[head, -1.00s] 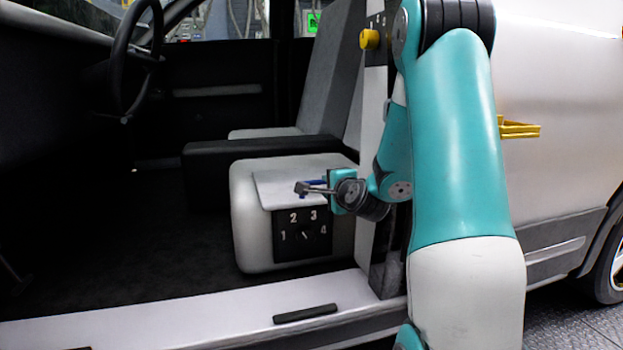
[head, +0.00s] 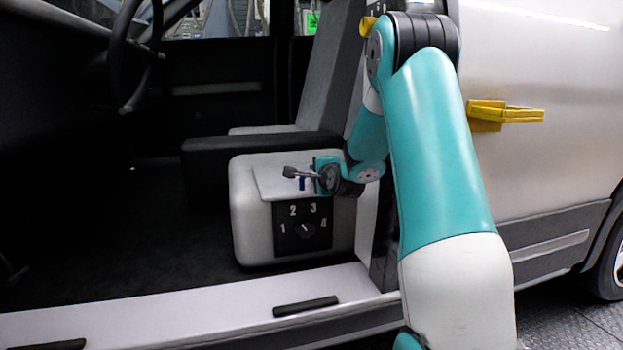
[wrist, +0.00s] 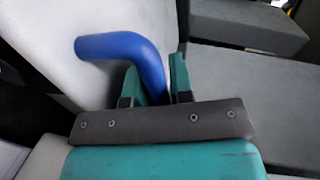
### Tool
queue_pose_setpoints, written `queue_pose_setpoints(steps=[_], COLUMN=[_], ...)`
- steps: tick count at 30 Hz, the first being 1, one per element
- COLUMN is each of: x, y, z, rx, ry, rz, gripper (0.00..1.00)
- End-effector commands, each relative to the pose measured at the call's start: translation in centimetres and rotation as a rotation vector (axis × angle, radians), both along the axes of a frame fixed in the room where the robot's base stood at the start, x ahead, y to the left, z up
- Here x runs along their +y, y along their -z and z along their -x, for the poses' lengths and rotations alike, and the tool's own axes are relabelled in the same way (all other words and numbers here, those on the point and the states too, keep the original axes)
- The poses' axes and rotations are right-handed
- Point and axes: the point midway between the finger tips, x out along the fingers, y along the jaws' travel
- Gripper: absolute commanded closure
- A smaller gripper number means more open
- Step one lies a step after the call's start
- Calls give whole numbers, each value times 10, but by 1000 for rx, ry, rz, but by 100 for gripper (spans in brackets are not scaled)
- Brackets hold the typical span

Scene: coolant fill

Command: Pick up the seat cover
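The seat cover looks to be the thin pale panel (head: 268,182) lying on top of the white seat box (head: 245,215). A blue handle (head: 302,184) stands up from it, small in the head view. In the wrist view this blue bent handle (wrist: 150,68) runs down between the two teal fingers of my gripper (wrist: 158,85). Its lower end is hidden behind the dark gripper bar. My gripper is low over the panel in the head view. I cannot tell whether its fingers press on the handle or only stand either side of it.
A black dial plate (head: 302,228) numbered 1 to 4 is on the box front. A black armrest-like block (head: 255,150) and grey seatback (head: 325,70) stand behind. The pale door sill (head: 190,305) crosses the front.

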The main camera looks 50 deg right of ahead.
Motion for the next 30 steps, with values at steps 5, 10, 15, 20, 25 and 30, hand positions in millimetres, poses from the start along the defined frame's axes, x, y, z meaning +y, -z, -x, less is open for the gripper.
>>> queue_pose_setpoints(steps=[5, 10, 15, 20, 25, 30], x=[0, 0, 0, 0, 0, 0], y=[-1, -1, -5, -15, -49, -84], z=[0, 0, -1, -4, -4, -4], rx=[-4, -3, -3, -3, -5, -5], ry=[0, 1, 0, 1, 1, 0], rz=[2, 2, 1, 2, 4, 4], gripper=[100, 100, 100, 100, 100, 100])
